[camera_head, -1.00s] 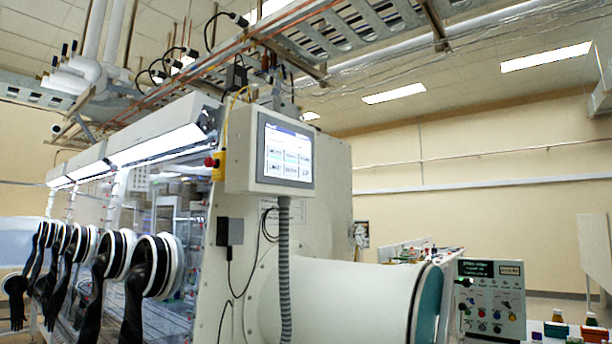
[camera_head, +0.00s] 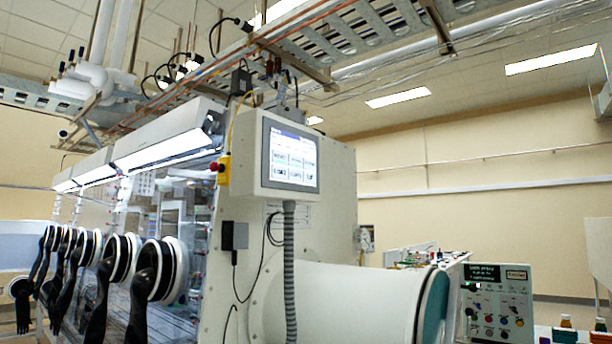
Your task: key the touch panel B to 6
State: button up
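A touch panel (camera_head: 291,157) with a lit screen is mounted in a grey-white housing on the end of the glovebox, near the picture's middle. Its screen shows a dark title bar and two rows of button-like fields, too small to read. I cannot tell from its label whether it is panel B. A grey corrugated conduit (camera_head: 289,270) runs down from its underside. My gripper is not in view.
Black gloves on round ports (camera_head: 160,272) line the glovebox front at left. A white cylindrical chamber (camera_head: 345,300) with a teal end juts out below the panel. A control box (camera_head: 497,302) with knobs stands lower right, near small bottles (camera_head: 566,322).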

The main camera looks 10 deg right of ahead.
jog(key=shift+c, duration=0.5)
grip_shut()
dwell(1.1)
